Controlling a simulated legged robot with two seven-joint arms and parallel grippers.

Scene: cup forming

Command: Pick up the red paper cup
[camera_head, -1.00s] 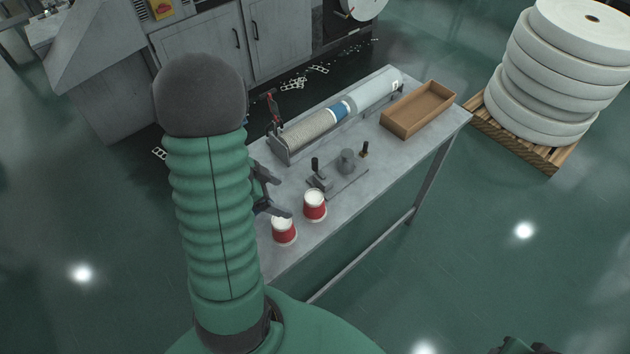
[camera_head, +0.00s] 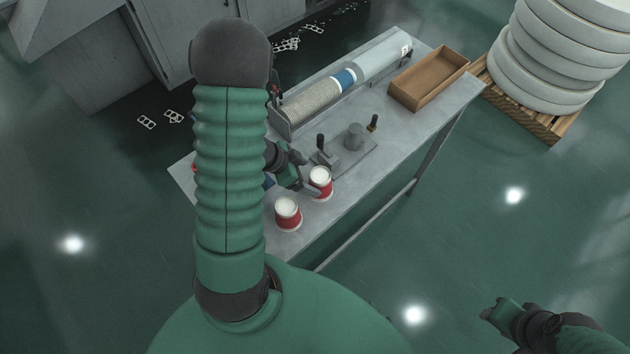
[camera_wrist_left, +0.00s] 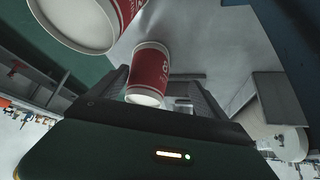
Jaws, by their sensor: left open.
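Two red paper cups with white rims stand on the grey table. The farther red cup (camera_head: 323,187) is at my left gripper (camera_head: 308,175), which is open with its fingers around or right beside this cup. In the left wrist view this cup (camera_wrist_left: 151,70) shows between the two open fingers (camera_wrist_left: 158,82); I cannot tell whether they touch it. The nearer red cup (camera_head: 288,216) stands apart, closer to the front edge, and fills the top left of the wrist view (camera_wrist_left: 90,22). My right gripper (camera_head: 505,315) shows only partly at the lower right; its jaws are unclear.
A grey fixture (camera_head: 352,158) with black-handled clamps stands just behind the cups. Behind it lies a long roller (camera_head: 315,103). An open brown box (camera_head: 428,80) sits at the table's far right. Stacked white rolls (camera_head: 550,65) stand on a pallet beyond.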

